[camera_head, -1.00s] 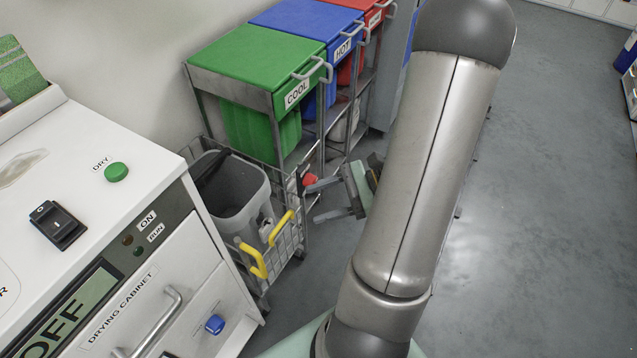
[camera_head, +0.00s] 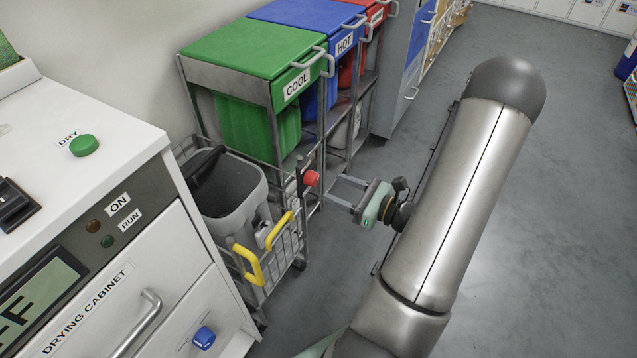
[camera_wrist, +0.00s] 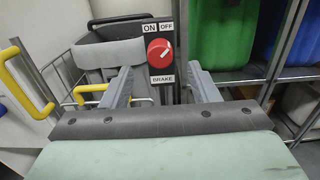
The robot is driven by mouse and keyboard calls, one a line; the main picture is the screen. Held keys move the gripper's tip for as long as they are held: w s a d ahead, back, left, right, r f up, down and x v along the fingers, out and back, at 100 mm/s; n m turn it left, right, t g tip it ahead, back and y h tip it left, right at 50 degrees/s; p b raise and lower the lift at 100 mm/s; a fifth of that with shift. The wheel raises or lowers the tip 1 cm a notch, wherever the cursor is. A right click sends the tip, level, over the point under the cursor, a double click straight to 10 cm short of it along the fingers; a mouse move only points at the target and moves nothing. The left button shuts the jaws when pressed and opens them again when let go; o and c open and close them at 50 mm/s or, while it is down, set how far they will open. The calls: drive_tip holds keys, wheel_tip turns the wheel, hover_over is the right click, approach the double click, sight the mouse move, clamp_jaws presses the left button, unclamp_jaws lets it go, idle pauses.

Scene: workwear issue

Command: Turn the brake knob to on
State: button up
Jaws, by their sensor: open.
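The red brake knob (camera_wrist: 160,53) sits on a dark panel (camera_wrist: 146,28) marked ON at upper left, OFF at upper right and BRAKE below. Its white mark points up and right, toward OFF. In the head view the knob (camera_head: 311,178) is at the right end of the wire cart (camera_head: 290,245). My gripper (camera_head: 331,189) is open and empty, just right of the knob, its fingers pointing at it. In the wrist view the fingers of my gripper (camera_wrist: 160,72) stand left and right of the panel's lower part, apart from the knob.
The cart holds a grey bin (camera_head: 225,190) and has yellow handles (camera_head: 250,265). A white drying cabinet (camera_head: 150,270) stands at left. Green (camera_head: 250,50), blue (camera_head: 310,35) and red lidded bins stand in metal racks behind the cart. Open grey floor lies to the right.

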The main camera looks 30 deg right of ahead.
sight(317, 180)
drive_tip(key=b+x, duration=0.1)
drive_tip(key=x, duration=0.5)
drive_tip(key=shift+w+a, duration=0.1)
drive_tip(key=shift+w, duration=0.05)
drive_tip(key=shift+c, duration=0.3)
drive_tip(key=c, duration=0.9)
